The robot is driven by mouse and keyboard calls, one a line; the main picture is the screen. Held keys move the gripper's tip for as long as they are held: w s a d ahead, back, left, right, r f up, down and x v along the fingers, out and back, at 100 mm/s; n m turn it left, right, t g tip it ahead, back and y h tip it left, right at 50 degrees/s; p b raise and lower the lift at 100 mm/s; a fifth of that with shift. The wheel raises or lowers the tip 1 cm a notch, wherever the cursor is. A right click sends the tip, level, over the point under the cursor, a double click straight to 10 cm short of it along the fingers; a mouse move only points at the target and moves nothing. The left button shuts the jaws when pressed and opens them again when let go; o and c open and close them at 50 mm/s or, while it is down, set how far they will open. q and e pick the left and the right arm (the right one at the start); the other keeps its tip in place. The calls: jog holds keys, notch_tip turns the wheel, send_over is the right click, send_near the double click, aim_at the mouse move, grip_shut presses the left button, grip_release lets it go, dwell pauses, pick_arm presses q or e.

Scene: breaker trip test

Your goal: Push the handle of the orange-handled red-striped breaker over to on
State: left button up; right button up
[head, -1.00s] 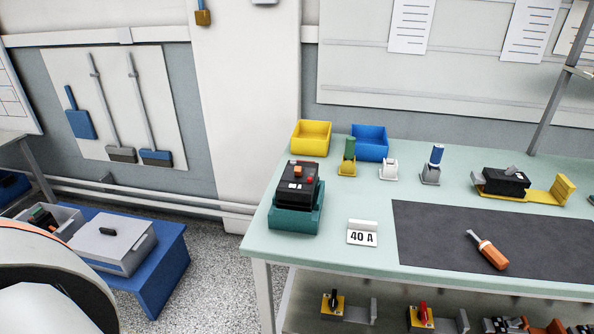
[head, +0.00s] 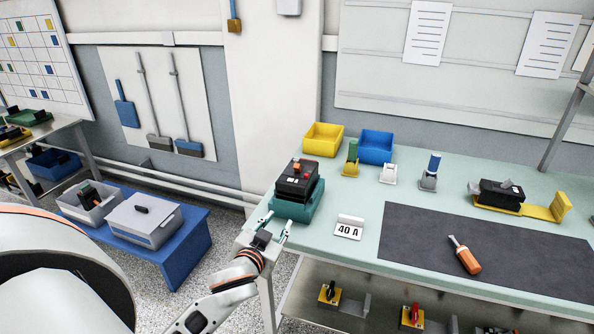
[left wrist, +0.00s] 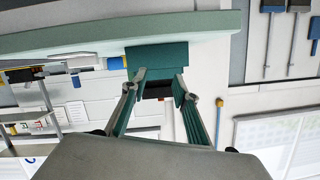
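A black breaker (head: 297,180) with an orange handle sits in a teal holder (head: 290,208) at the table's left front corner. Red and white marks show on it; I cannot make out a red stripe or the handle's exact setting. My left gripper (head: 277,227) is just in front of the holder, at the table's edge, its two fingers apart and empty. In the left wrist view, the fingertips of the left gripper (left wrist: 158,86) point at the teal holder (left wrist: 150,56), with a dark part of the breaker partly hidden between them. My right gripper is not in view.
A dark mat (head: 420,240) bears a screwdriver (head: 465,256). Yellow (head: 322,140) and blue (head: 376,147) bins stand behind. Another black device (head: 498,194) on a yellow base is at right. More switches sit on the shelf below.

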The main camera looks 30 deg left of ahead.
aim_at(296, 167)
pick_arm(q)
jog(key=w+r+n+t, duration=0.1)
jog(key=w+r, duration=0.1)
jog(key=w+a+r+n+t, duration=0.1)
jog(key=w+r, duration=0.1)
jog(key=r, duration=0.1)
jog(key=w+a+r+t, duration=0.1)
jog(key=w+r, duration=0.1)
jog(key=r, duration=0.1)
jog(key=shift+w+r+n, duration=0.1)
jog(key=shift+w+n, duration=0.2)
jog(key=shift+n, duration=0.1)
jog(key=shift+w+r, duration=0.15)
jog(key=shift+w, duration=0.1)
jog(key=x, duration=0.7)
jog(key=shift+d, duration=0.1)
grip_shut()
